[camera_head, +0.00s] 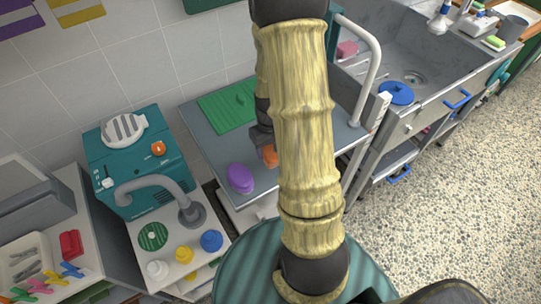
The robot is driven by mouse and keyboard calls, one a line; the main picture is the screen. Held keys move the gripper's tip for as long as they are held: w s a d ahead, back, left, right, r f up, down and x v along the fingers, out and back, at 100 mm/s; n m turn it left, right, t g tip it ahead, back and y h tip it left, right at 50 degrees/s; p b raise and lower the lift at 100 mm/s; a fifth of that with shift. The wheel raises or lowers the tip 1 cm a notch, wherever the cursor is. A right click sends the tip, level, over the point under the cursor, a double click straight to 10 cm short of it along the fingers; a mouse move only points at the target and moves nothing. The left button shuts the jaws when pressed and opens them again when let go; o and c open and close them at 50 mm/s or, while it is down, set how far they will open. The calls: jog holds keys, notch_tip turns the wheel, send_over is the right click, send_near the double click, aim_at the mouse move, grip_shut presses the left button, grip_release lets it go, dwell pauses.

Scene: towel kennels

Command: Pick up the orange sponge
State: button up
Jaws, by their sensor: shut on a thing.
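The orange sponge (269,155) shows as a small orange patch at the grey counter, left of my arm. My gripper (264,142) is dark and points down at the sponge, shut on it. My arm hides the right side of the sponge and part of the gripper. I cannot tell whether the sponge touches the counter or is just above it.
A purple oval thing (240,178) lies close by on the counter's front left. A green mat (230,105) lies behind. A metal sink (415,75) with a curved rail stands right. A teal machine (120,150) and bottles stand left. Open floor lies at right.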

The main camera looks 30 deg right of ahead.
jog(key=shift+r, duration=1.85)
jog(key=o, duration=0.4)
jog(key=c, duration=0.3)
